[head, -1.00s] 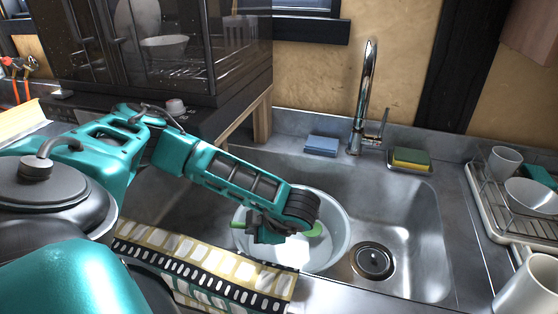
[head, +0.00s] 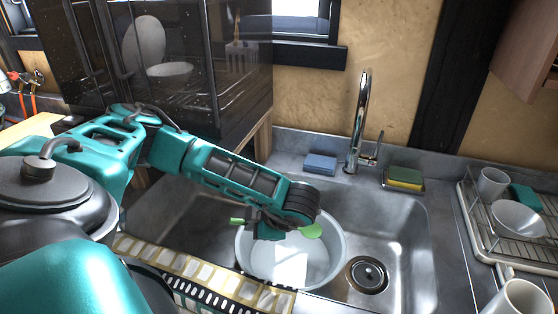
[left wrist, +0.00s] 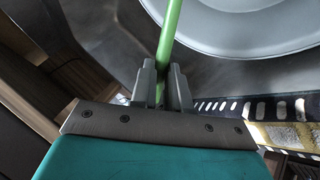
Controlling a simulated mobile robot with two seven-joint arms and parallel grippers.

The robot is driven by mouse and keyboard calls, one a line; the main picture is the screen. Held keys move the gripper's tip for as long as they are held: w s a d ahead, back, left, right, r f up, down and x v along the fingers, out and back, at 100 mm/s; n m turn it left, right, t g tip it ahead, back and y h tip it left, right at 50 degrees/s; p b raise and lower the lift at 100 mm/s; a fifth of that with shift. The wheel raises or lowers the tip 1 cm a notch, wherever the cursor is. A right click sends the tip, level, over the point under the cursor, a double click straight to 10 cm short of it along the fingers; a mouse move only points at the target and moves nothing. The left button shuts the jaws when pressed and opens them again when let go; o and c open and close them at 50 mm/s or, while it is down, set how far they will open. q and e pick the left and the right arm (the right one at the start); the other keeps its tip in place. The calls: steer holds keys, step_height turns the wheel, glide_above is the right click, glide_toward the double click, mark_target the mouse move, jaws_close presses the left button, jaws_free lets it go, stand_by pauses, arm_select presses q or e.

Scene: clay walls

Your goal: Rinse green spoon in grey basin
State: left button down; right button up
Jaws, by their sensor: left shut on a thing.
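My left gripper (head: 268,226) is shut on the handle of the green spoon (head: 312,231) above the grey basin (head: 329,265). The spoon's rounded end points right, over the basin's far part, and its other end sticks out to the left of the gripper. In the left wrist view, the spoon's green handle (left wrist: 171,32) runs up from between the gripper's fingers (left wrist: 161,82), with the pale basin (left wrist: 225,30) beyond. The basin stands in the metal sink and looks empty. My right gripper is not in view.
The tap (head: 359,120) rises behind the sink, between a blue block (head: 320,163) and a green-yellow sponge (head: 404,178). The drain (head: 367,274) is right of the basin. A patterned towel (head: 205,280) lies on the front edge. A dish rack (head: 480,215) stands at right.

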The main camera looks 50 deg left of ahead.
arm_select(q)
steer(key=shift+r+p, duration=1.75)
steer(key=shift+r, duration=0.8)
steer(key=shift+r, duration=0.1)
step_height(320, 180, up, 4)
steer(key=shift+f, duration=0.15)
stand_by(0.4)
stand_by(0.7)
steer(key=w+d+r+m+t+h, duration=0.4)
steer(key=w+d+r+m, duration=0.3)
steer(key=d+r+m, duration=0.2)
steer(key=w+d+r+m+t+h, duration=0.4)
steer(key=w+d+r+m, duration=0.2)
steer(key=d+r+m, duration=0.3)
steer(key=d+r, duration=0.1)
steer(key=d, duration=0.3)
steer(key=shift+w+r+m+t, duration=0.3)
steer(key=shift+w+r, duration=0.1)
